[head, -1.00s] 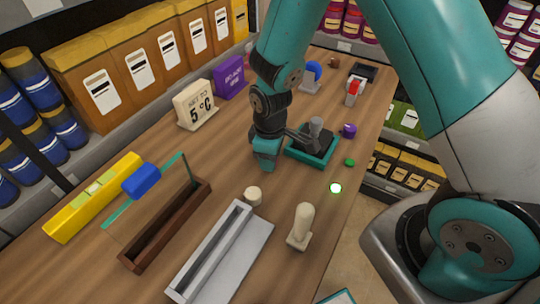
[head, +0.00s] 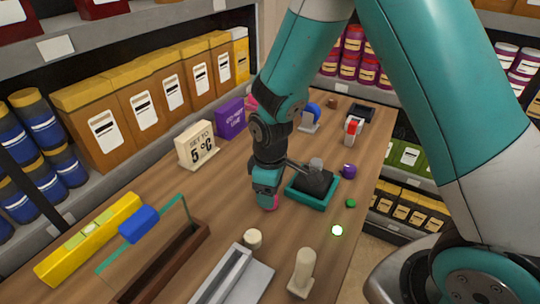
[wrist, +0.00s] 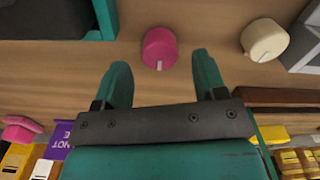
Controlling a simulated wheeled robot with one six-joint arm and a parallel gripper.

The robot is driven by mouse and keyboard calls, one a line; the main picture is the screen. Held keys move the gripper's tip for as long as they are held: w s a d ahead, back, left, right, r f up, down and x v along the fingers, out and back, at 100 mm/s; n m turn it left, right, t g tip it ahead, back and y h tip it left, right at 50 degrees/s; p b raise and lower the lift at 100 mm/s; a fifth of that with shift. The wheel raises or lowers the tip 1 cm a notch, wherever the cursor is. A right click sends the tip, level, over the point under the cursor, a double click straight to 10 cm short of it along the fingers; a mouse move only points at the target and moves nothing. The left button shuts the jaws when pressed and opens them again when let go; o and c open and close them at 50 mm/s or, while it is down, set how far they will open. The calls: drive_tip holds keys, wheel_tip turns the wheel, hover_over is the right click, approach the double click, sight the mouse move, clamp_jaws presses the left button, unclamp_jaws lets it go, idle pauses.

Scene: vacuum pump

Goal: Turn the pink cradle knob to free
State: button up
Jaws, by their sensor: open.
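The pink knob (wrist: 159,48) is round, with a pale mark on its rim facing my gripper in the wrist view. In the head view a small bit of the pink knob (head: 271,208) shows at the tip of my gripper, which hides most of it. My gripper (wrist: 162,78) is open and empty. Its two fingers point towards the knob, one to each side of it, and the knob appears just beyond the fingertips. I cannot tell whether they touch it. The end of my gripper also shows in the head view (head: 267,190), left of a teal tray.
A cream knob (wrist: 265,38) stands to one side. The teal tray (head: 298,203) holds a dark device close by my gripper. A purple knob (head: 348,170), a green button (head: 351,203) and a lit white-green lamp (head: 337,230) lie to the right. A cream peg (head: 303,270) stands in front.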

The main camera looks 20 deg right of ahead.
wheel_tip(320, 180, up, 14)
drive_tip(key=shift+r+b, duration=0.15)
drive_tip(key=shift+b, duration=0.25)
drive_tip(key=shift+s, duration=0.1)
